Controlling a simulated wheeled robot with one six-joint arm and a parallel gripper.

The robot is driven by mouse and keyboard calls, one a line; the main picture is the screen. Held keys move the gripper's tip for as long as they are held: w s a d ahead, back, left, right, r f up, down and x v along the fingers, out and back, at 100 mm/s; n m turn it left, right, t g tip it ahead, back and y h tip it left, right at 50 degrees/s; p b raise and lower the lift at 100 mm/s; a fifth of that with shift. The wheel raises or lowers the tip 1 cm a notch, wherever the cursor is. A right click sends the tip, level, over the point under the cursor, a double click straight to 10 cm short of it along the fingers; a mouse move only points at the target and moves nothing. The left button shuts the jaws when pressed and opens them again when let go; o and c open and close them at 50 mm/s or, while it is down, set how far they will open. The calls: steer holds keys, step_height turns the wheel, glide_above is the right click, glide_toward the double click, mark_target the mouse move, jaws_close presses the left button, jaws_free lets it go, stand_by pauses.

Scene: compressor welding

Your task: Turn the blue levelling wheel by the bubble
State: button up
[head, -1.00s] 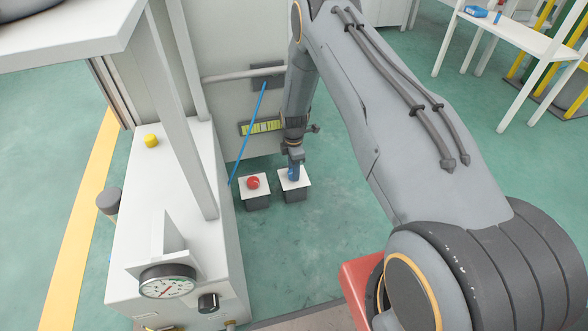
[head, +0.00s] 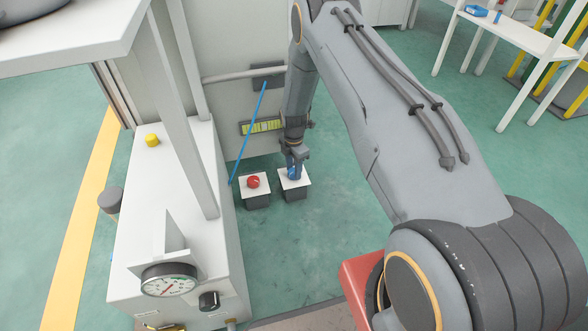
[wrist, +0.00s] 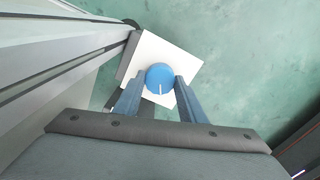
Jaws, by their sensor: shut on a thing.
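The blue levelling wheel (wrist: 160,77) sits on a square white plate (wrist: 186,58) in the wrist view. A white mark on the wheel points toward my gripper's body. My gripper (wrist: 161,88) is shut on the wheel, one blue finger on each side. In the head view my gripper (head: 294,170) points down over the right white plate (head: 304,183) and mostly hides the wheel. The green-yellow bubble level (head: 262,127) is on the panel just left of my wrist.
A red knob (head: 253,182) on its own white plate stands close to the left. A thin blue rod (head: 247,135) slants behind it. A white cabinet (head: 180,240) with a pressure gauge (head: 169,280) stands at the left. Green floor is free to the right.

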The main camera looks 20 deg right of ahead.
steer(key=o, duration=1)
steer(key=shift+o, duration=0.2)
